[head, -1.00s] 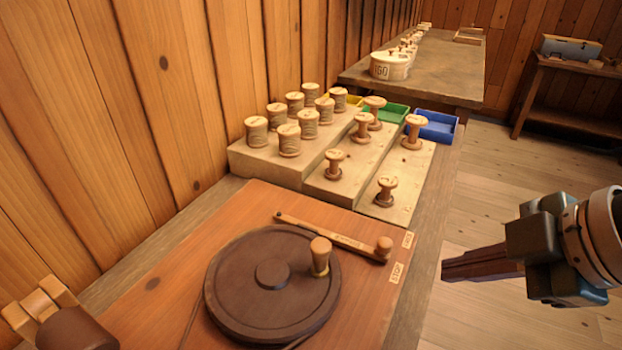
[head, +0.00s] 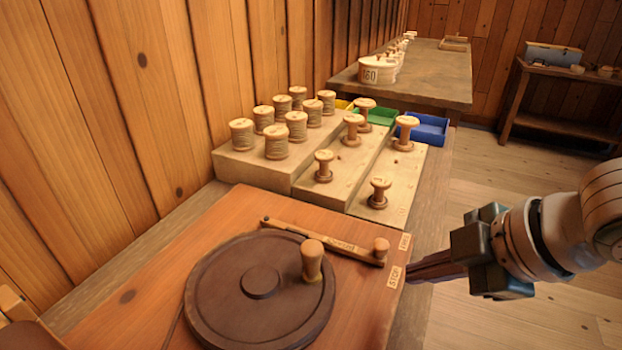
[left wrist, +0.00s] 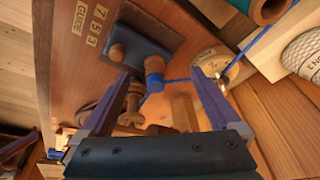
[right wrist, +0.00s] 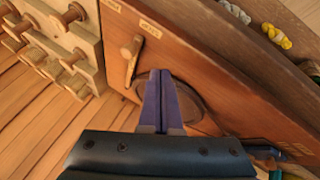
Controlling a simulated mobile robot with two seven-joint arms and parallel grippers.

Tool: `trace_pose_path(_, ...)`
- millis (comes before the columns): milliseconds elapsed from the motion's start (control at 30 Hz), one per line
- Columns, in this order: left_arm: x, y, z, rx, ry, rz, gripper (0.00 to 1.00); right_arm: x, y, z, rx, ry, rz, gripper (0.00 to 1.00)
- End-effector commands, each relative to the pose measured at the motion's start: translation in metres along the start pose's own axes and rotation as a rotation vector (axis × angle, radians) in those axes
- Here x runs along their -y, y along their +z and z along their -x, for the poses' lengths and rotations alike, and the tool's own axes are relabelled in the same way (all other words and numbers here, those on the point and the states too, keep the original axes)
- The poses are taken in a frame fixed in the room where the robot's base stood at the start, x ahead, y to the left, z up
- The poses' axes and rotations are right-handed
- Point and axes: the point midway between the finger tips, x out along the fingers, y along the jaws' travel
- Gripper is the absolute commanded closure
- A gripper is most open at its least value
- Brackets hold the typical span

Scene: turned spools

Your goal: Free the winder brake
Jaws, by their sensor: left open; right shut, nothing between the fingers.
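The winder's dark round wheel (head: 230,305) with an upright wooden knob (head: 312,262) lies on the reddish board. Behind it the brake lever (head: 320,239), a wooden bar with an end knob (head: 381,248), points closer to the STOP label (head: 394,277) than to the FREE label (head: 405,243). My right gripper (head: 412,272) is shut and empty, its tips beside the STOP label at the board's right edge. The right wrist view shows the lever (right wrist: 131,60) left of these fingertips, apart from them. My left gripper (left wrist: 160,75) is open, over a blue-threaded peg (left wrist: 154,70).
Stepped wooden blocks (head: 240,166) with several thread-wound and bare spools stand behind the board. Green (head: 378,119) and blue (head: 425,130) trays lie beyond. A plank wall borders the left; open floor lies right.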

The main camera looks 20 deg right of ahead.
Motion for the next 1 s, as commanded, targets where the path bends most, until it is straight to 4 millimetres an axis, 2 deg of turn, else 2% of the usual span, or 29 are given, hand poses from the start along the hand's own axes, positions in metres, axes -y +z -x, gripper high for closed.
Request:
trace_pose_path(33, 0.0, 0.003, -0.007, 0.0, 0.0, 0.0, 0.03, 0.001, 0.001, -0.015, -0.002, 0.002, -0.004, 1.0)
trace_pose_path(200, -0.001, 0.006, -0.018, 0.0, 0.0, 0.001, 0.03, 0.001, 0.001, -0.049, -0.001, 0.001, -0.003, 1.0)
trace_pose_path(300, -0.001, 0.006, -0.019, 0.001, 0.001, 0.001, 0.03, -0.017, 0.001, -0.054, 0.001, 0.004, 0.0, 1.0)
trace_pose_path(500, -0.003, 0.007, -0.022, 0.0, 0.005, 0.006, 0.03, -0.032, 0.001, -0.062, 0.001, 0.001, 0.001, 1.0)
trace_pose_path(1000, -0.003, 0.007, -0.023, -0.001, 0.006, 0.008, 0.03, -0.034, 0.0, -0.064, -0.004, -0.005, 0.01, 1.0)
